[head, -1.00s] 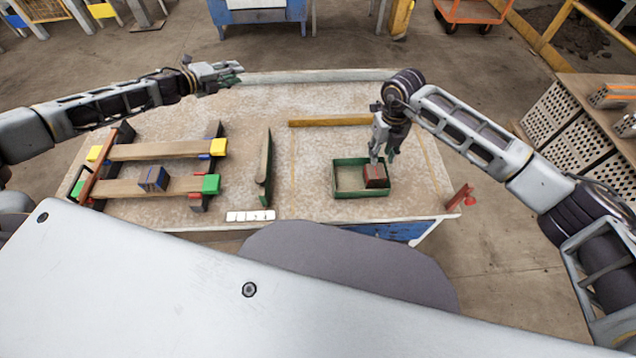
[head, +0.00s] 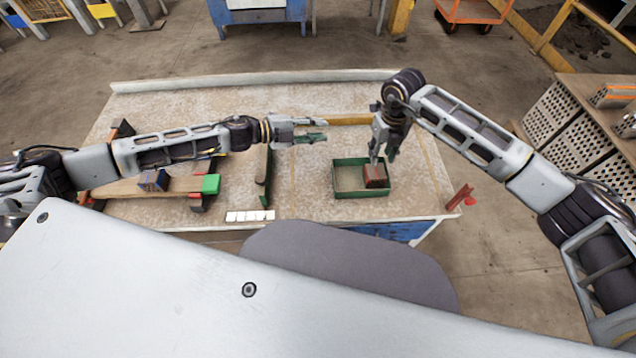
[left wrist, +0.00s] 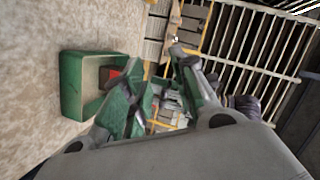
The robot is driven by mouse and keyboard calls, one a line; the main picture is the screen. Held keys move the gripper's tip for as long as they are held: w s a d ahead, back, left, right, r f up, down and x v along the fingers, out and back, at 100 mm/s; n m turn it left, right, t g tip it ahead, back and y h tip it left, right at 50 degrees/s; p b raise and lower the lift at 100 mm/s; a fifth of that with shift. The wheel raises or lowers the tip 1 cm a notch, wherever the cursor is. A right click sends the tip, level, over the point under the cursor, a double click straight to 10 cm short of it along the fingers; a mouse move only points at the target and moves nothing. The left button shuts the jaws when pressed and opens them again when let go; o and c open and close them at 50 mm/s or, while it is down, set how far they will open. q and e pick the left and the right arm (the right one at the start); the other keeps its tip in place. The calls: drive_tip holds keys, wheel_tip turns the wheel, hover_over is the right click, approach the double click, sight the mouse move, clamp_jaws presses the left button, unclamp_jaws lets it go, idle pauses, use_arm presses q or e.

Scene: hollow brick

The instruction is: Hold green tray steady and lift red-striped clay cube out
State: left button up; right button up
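The green tray (head: 345,194) stands on the right part of the table. The red-brown clay cube (head: 376,177) sits inside it at the right end; its stripes are too small to make out. My right gripper (head: 382,158) points down just above the cube, fingers apart; I cannot tell whether they touch it. My left gripper (head: 322,130) is open and empty, above the table to the left of and behind the tray. In the left wrist view, the tray (left wrist: 72,88) lies beyond the open fingers, and part of the cube (left wrist: 114,74) shows red, partly hidden by a finger.
A dark green upright piece (head: 267,185) stands left of the tray. A white strip (head: 250,216) lies at the front edge, and a red bracket (head: 461,196) stands at the right corner.

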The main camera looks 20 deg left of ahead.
use_arm(q)
drive_tip(key=s+d+f+n+g+h, duration=0.1)
drive_tip(key=s+d+f+n+g, duration=0.2)
drive_tip(key=s+d, duration=0.45)
drive_tip(key=shift+s+a+f+n+g, duration=0.15)
drive_tip(key=shift+s+a+f+n, duration=0.45)
drive_tip(key=shift+s+f+n, duration=0.45)
drive_tip(key=shift+s+a+f+n+g, duration=0.1)
drive_tip(key=shift+s+a+f+n, duration=0.65)
drive_tip(key=shift+n, duration=0.45)
drive_tip(key=shift+s+a+f+n+g, duration=0.15)
drive_tip(key=shift+s+a+f+n, duration=0.35)
drive_tip(key=shift+s+f+n, duration=0.45)
drive_tip(key=shift+w+f, duration=0.1)
drive_tip(key=shift+w, duration=0.1)
drive_tip(key=shift+d, duration=0.15)
approach(374, 177)
drive_tip(key=shift+s+d+f, duration=0.35)
drive_tip(key=shift+d+f, duration=0.4)
drive_tip(key=shift+d, duration=0.2)
drive_tip(key=shift+s+d+f, duration=0.4)
drive_tip(key=shift+d+f, duration=0.3)
drive_tip(key=shift+d, duration=0.2)
drive_tip(key=shift+s+d+f, duration=0.35)
drive_tip(key=shift+d+f, duration=0.4)
drive_tip(key=shift+d, duration=0.2)
